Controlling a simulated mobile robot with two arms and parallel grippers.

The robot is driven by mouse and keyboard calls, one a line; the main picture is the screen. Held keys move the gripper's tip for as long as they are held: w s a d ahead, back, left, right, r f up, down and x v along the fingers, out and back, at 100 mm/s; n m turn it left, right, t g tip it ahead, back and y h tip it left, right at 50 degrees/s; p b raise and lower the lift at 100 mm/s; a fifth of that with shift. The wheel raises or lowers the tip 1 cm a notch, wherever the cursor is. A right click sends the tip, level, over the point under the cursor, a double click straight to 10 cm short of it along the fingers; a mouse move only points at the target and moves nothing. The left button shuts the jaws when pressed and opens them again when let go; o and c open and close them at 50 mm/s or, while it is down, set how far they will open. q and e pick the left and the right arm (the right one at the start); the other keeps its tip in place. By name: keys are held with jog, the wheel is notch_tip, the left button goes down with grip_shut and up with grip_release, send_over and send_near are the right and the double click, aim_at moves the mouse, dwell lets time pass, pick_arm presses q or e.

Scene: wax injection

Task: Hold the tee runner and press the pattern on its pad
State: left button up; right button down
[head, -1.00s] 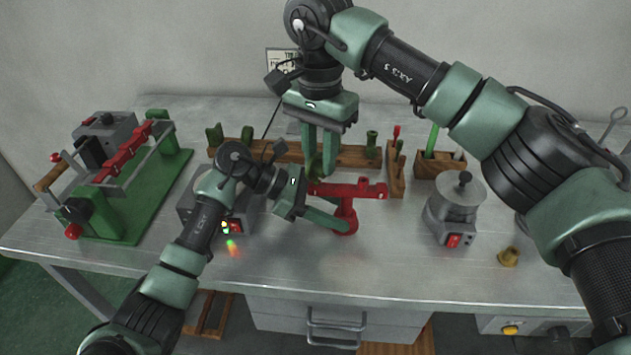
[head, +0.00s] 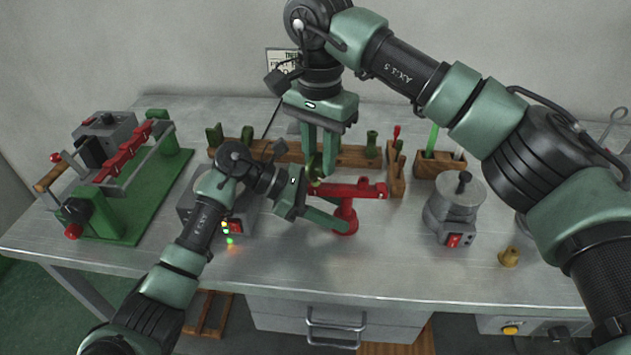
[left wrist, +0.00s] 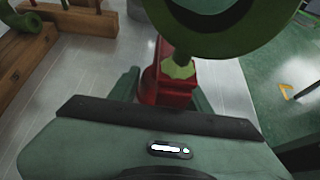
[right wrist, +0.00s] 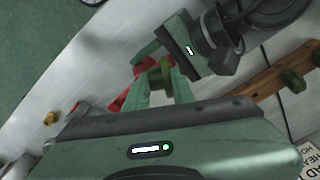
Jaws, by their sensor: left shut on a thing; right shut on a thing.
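The red tee runner (head: 346,192) stands upright over the grey bench, its crossbar level. My left gripper (head: 342,226) is shut on its stem. In the left wrist view the red runner (left wrist: 168,84) carries a pale green pad (left wrist: 180,68) on its near end. My right gripper (head: 320,178) is shut on the green pattern (head: 315,173), a ring-like piece at the runner's left end. In the left wrist view the pattern (left wrist: 262,30) looms over the pad. The right wrist view shows the pattern (right wrist: 155,76) by the red runner (right wrist: 119,101). I cannot tell whether pad and pattern touch.
A wooden rack (head: 354,157) with green pieces stands behind. A green-based fixture (head: 150,205) is at left and a grey box (head: 190,204) is behind my left arm. A grey pot (head: 455,205) and brass piece (head: 509,257) are at right. The front middle bench is clear.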

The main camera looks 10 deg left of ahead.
jog(key=shift+f, duration=0.1)
jog(key=c, duration=1.1)
grip_release()
jog(key=o, duration=0.5)
jog(key=shift+o, duration=0.2)
jog(key=shift+r, duration=3.6)
pick_arm(q)
jog(key=o, duration=1.1)
jog(key=shift+c, duration=0.2)
